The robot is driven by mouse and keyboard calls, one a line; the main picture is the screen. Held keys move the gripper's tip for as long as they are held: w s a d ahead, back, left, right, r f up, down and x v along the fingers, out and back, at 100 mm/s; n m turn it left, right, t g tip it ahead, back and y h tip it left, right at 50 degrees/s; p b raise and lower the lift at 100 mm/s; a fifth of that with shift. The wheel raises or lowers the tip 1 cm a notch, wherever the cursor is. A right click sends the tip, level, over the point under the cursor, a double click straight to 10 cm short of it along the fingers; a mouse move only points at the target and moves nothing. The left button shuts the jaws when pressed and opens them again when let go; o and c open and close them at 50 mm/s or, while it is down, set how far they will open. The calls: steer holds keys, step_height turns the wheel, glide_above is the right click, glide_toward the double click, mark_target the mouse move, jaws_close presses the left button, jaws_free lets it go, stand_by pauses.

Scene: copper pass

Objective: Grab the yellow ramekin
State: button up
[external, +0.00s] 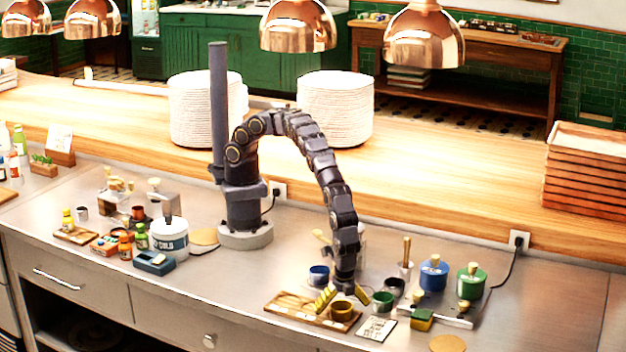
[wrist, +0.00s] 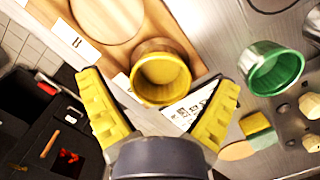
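The yellow ramekin (external: 341,312) sits upright at the right end of a wooden tray (external: 283,309) on the steel counter. In the wrist view the yellow ramekin (wrist: 160,77) lies ahead of my gripper, between the lines of the two fingers, with its inside visible. My gripper (external: 344,302) points down close to the ramekin, with yellow ridged fingers spread wide. In the wrist view my gripper (wrist: 159,83) is open and holds nothing. No finger clearly touches the ramekin. The exact gap in height cannot be told.
A green ramekin (external: 382,302) stands just right of my gripper. A blue ramekin (external: 318,275) and a dark one (external: 394,287) stand behind. A printed card (external: 377,328) and a yellow-green sponge (external: 421,319) lie nearby. Blue and green canisters stand farther right.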

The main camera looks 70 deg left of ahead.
steer(key=c, duration=1)
steer(key=shift+r, duration=0.1)
